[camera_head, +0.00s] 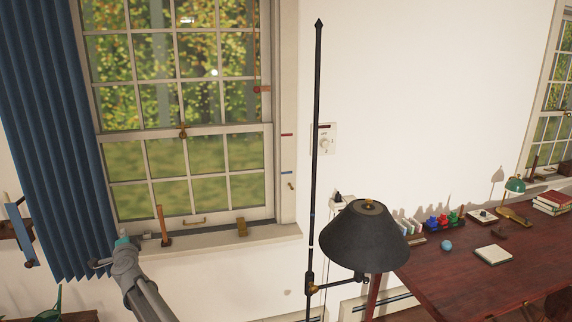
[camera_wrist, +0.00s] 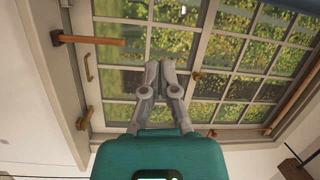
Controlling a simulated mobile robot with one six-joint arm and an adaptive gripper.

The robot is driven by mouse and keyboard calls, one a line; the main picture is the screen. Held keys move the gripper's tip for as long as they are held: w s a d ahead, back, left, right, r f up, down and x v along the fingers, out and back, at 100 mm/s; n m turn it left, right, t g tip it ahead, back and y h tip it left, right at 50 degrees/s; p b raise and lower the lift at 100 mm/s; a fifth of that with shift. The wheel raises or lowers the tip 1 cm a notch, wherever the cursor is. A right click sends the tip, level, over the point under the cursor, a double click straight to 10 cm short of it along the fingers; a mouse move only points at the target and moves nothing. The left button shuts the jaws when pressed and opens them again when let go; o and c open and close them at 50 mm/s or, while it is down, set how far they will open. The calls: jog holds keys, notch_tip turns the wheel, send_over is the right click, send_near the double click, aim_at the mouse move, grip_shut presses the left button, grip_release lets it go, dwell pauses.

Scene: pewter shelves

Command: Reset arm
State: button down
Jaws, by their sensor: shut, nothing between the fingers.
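My arm reaches up from the bottom left of the head view toward the window. The end of my arm with my gripper (camera_head: 104,262) is small there, below the window sill and near the blue curtain. In the wrist view my gripper (camera_wrist: 161,64) shows its two grey fingers drawn together at the tips. Nothing is held between them. The window lies behind the fingers, and they appear apart from it.
A wooden-handled tool (camera_head: 163,226) and a small brass object (camera_head: 241,227) stand on the window sill (camera_head: 270,234). A blue curtain (camera_head: 50,140) hangs at left. A black floor lamp (camera_head: 365,236) stands before a red-brown desk (camera_head: 450,270) with several small items.

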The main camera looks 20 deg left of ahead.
jog(key=w+d+f+n+g, duration=0.25)
jog(key=w+d, duration=0.25)
jog(key=d, duration=0.6)
jog(key=w+d+f+n+g, duration=0.1)
jog(key=w+d+n, duration=0.35)
jog(key=d, duration=0.55)
jog(key=w+d+f+n+g+h, duration=0.15)
jog(key=d+f, duration=0.25)
jog(key=d, duration=0.8)
jog(key=w+d+f+g+h, duration=0.1)
jog(key=w+d+f+h, duration=0.15)
jog(key=d, duration=0.95)
jog(key=s+d+f+g+h, duration=0.1)
jog(key=s+d+f+h, duration=0.2)
jog(key=d, duration=0.8)
jog(key=s+d+f+g+h, duration=0.2)
jog(key=d+f, duration=0.2)
jog(key=d, duration=0.8)
jog(key=s+d+f+m+g+h, duration=0.1)
jog(key=s+d+h, duration=0.1)
jog(key=s+d, duration=0.4)
jog(key=s+d+f+m+g+h, duration=0.1)
jog(key=s+d, duration=0.6)
jog(key=d, duration=0.8)
jog(key=shift+d+f+g+h, duration=0.2)
jog(key=shift+f+g+h, duration=0.05)
jog(key=shift+g+h, duration=0.55)
jog(key=shift+s+a, duration=0.1)
jog(key=shift+a, duration=0.05)
